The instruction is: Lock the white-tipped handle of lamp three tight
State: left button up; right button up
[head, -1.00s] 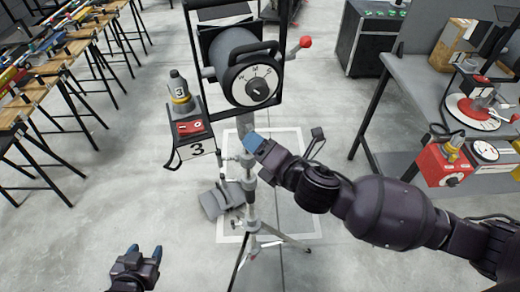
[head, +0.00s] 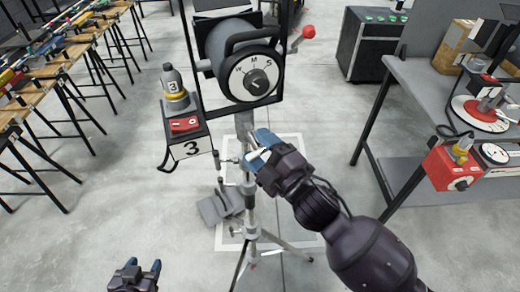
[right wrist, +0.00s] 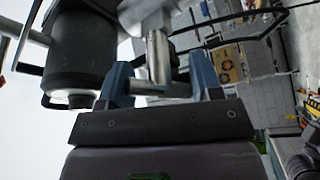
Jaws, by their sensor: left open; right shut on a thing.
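The white-tipped handle (head: 258,156) shows as a pale piece between my right fingers, against the stand's upper column. My right gripper (head: 260,146) is shut on it. In the right wrist view, the blue fingers of my right gripper (right wrist: 160,84) stand either side of a metal bar, partly hidden by the gripper. My left gripper (head: 143,274) is open and empty, low at the left.
A red-knobbed lever (head: 308,32) sticks out right of the lamp. A grey bag (head: 219,207) lies by the stand's legs. A grey workbench (head: 425,98) stands on the right, wooden trestles (head: 48,85) on the left.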

jog(key=shift+a+f+m+t, duration=0.15)
jog(key=shift+m+t, duration=0.25)
jog(key=shift+m, duration=0.6)
jog(key=shift+c, duration=0.2)
jog(key=shift+m, duration=0.4)
jog(key=shift+c, duration=1.3)
jog(key=shift+o, duration=0.4)
jog(key=shift+m+t+b, duration=0.35)
jog(key=shift+m+t, duration=0.15)
jog(key=shift+m, duration=0.3)
jog(key=shift+h, duration=0.3)
jog(key=shift+r+m, duration=0.3)
jog(key=o, duration=0.9)
jog(key=shift+o, duration=0.6)
jog(key=shift+f, duration=0.1)
jog(key=b+v, duration=0.1)
jog(key=v, duration=1)
jog(key=shift+o, duration=0.2)
jog(key=shift+a+f, duration=0.1)
